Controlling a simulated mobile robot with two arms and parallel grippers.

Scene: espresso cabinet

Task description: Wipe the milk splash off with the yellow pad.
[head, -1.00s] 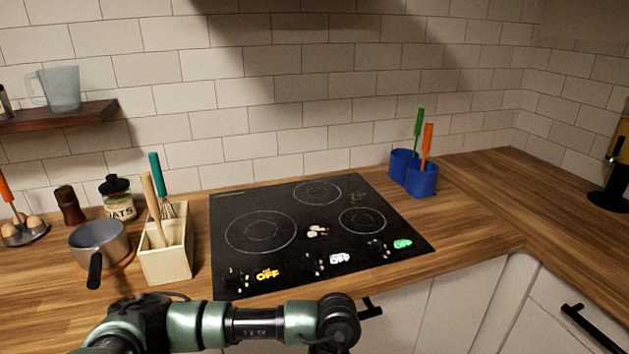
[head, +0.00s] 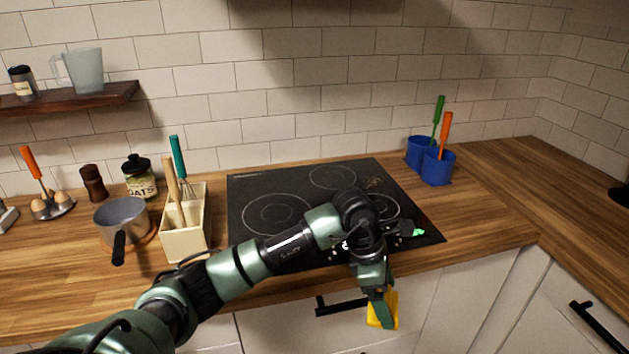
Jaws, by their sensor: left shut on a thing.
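My left gripper (head: 378,297) is shut on the yellow pad (head: 391,312). It points down and holds the pad in front of the counter's front edge, before the white cabinet fronts, lower in the picture than the black hob (head: 250,190). The pale milk splash, seen earlier near the middle of the hob, is hidden now behind my left arm. A small brownish speckled stain (head: 375,183) shows at the hob's back right. My right gripper is not in view.
A cream utensil box (head: 184,243) and a saucepan (head: 122,216) stand left of the hob. Two blue cups (head: 437,168) with green and orange handled tools stand behind right. The wooden counter right of the hob is clear. A black drawer handle (head: 341,306) sticks out below.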

